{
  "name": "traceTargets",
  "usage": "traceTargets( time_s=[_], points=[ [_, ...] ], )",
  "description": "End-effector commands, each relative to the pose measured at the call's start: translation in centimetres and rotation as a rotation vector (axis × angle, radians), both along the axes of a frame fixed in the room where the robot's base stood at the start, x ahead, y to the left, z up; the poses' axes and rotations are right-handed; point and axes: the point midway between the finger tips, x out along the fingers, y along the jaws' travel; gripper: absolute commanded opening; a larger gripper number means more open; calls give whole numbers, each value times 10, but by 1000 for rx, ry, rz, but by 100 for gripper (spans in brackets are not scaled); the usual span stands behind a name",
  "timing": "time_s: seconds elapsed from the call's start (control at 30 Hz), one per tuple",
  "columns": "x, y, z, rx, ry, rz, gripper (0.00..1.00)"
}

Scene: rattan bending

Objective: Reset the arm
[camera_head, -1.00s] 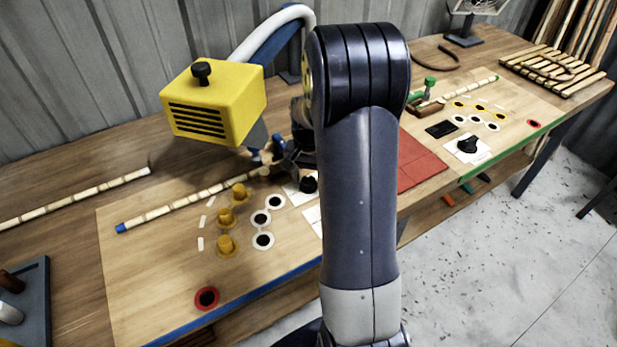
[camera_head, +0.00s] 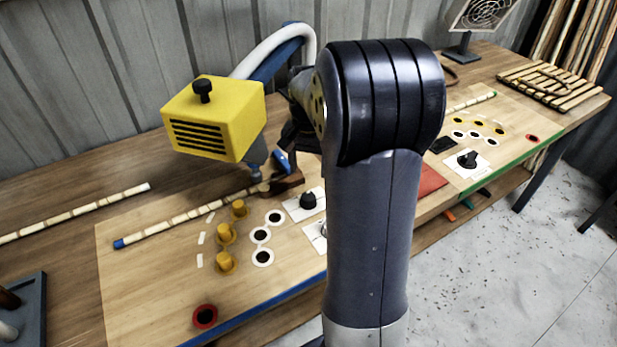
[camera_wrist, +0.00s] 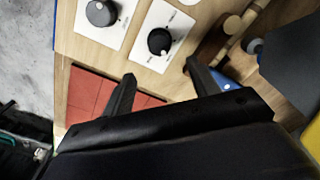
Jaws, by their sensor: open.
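My gripper (camera_wrist: 160,88) shows in the wrist view with its two dark fingers spread apart and nothing between them. It hangs over the board, near two black knobs on white plates, the nearer knob (camera_wrist: 160,41) and the farther knob (camera_wrist: 101,12). In the head view my arm hides most of the gripper. A light rattan pole with a blue end (camera_head: 195,212) lies on the left board. Its right end is by a brown wooden block (camera_head: 287,184) and a blue lever (camera_head: 282,161), below a yellow machine head (camera_head: 213,120).
Yellow pegs (camera_head: 225,234) and a red-ringed button (camera_head: 205,317) are on the left board. Red tiles (camera_wrist: 95,95) lie below the gripper. Another pole (camera_head: 75,211) lies at the left. A slatted rack (camera_head: 553,84) stands at the far right.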

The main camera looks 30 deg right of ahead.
Motion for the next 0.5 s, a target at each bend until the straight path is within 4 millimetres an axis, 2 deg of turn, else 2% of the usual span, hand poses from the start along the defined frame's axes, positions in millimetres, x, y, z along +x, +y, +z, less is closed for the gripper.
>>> traceTargets(
  time_s=[0.17, 0.5],
  points=[
    [0, 0, 6, 0, 1, 0, 57],
    [0, 0, 2, 1, 2, 0, 57]
  ],
)
